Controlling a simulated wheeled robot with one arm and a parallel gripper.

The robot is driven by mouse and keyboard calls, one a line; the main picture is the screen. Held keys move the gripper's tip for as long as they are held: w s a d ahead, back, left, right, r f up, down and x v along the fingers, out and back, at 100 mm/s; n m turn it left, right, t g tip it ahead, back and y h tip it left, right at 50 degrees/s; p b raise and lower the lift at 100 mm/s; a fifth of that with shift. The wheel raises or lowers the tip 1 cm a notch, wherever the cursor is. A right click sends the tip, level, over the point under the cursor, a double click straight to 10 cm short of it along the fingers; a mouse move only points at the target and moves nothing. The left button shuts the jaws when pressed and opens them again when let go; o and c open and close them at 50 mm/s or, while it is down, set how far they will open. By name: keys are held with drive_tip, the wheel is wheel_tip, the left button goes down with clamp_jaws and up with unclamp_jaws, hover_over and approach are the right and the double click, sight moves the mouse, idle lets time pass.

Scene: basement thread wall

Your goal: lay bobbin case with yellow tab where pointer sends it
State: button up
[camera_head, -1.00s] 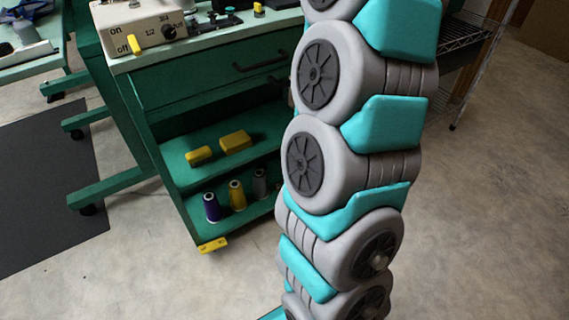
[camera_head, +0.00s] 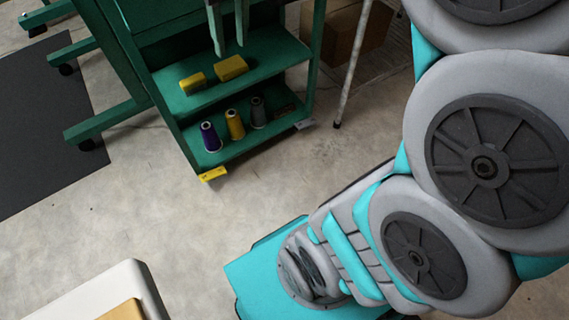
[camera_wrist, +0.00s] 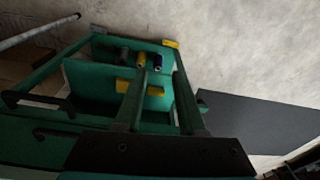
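My gripper (camera_head: 228,46) shows at the top of the head view, its two fingers pointing down in front of the green cart's upper opening. In the wrist view (camera_wrist: 160,75) the fingers stand apart with nothing held between them, and the cart's shelves show beyond. I cannot make out the bobbin case with the yellow tab in either current view. No pointer shows now. The cart's top is out of the head view.
The green cart (camera_head: 187,107) has yellow boxes (camera_head: 231,68) on its upper shelf. Purple (camera_head: 210,137), yellow (camera_head: 235,124) and grey (camera_head: 258,113) thread cones stand below. A dark mat (camera_head: 45,120) lies left. A white-and-tan object (camera_head: 95,295) is at front left. Floor before the cart is clear.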

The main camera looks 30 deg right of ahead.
drive_tip(key=s+a+f+m+g, duration=0.1)
drive_tip(key=s+f+g, duration=0.2)
drive_tip(key=s+f, duration=1.3)
drive_tip(key=shift+s+a+m, duration=0.15)
drive_tip(key=shift+s+m, duration=0.25)
drive_tip(key=shift+s, duration=0.85)
